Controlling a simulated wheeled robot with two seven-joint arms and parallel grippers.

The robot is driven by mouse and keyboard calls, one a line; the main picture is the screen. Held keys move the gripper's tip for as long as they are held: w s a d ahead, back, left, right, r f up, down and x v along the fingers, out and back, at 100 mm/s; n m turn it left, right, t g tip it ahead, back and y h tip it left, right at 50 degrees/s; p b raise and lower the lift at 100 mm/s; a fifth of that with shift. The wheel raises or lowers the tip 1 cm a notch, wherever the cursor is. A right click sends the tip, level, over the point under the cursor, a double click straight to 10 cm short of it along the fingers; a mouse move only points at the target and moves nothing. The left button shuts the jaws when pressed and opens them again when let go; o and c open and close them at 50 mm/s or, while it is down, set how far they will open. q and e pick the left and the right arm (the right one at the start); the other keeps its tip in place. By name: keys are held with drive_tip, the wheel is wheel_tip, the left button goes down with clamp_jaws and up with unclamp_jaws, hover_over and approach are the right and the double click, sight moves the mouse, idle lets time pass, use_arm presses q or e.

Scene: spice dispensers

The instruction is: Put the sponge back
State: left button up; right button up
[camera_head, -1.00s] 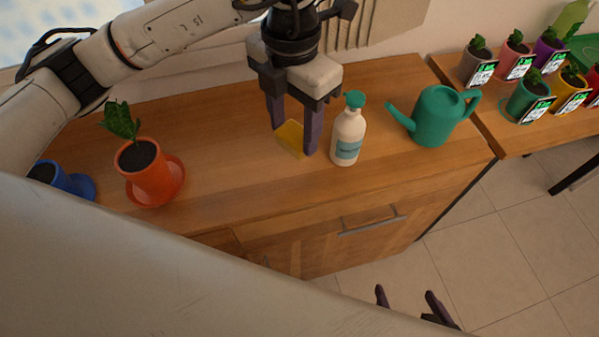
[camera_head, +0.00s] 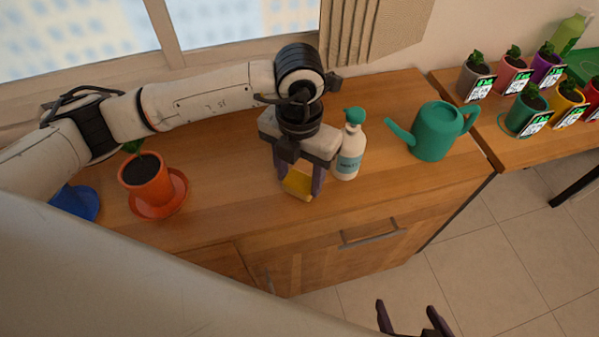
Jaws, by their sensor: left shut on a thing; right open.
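The yellow sponge (camera_head: 299,183) is between the fingers of my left gripper (camera_head: 300,184), which is shut on it. The gripper points down over the wooden cabinet top, close to its front edge. I cannot tell whether the sponge touches the surface. A white bottle (camera_head: 348,160) with a green cap stands upright just right of the gripper. My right gripper (camera_head: 412,316) is open and empty at the bottom of the view, in front of the cabinet and over the floor.
A green watering can (camera_head: 436,132) stands on the right of the cabinet top (camera_head: 230,180). An orange pot (camera_head: 146,180) on a saucer stands at the left, near a blue pot (camera_head: 76,203). Several potted plants stand on the right table. A drawer handle (camera_head: 372,236) is on the cabinet front.

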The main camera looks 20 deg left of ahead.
sight(299, 182)
use_arm(q)
drive_tip(key=shift+f, duration=0.1)
drive_tip(key=shift+f+b, duration=0.15)
drive_tip(key=shift+b, duration=0.15)
drive_tip(key=o, duration=1)
drive_tip(key=shift+r, duration=0.2)
drive_tip(key=shift+r+p, duration=0.25)
drive_tip(key=shift+p, duration=0.2)
wheel_tip(299, 182, up, 12)
drive_tip(key=shift+f+b, duration=0.15)
drive_tip(key=shift+b, duration=0.6)
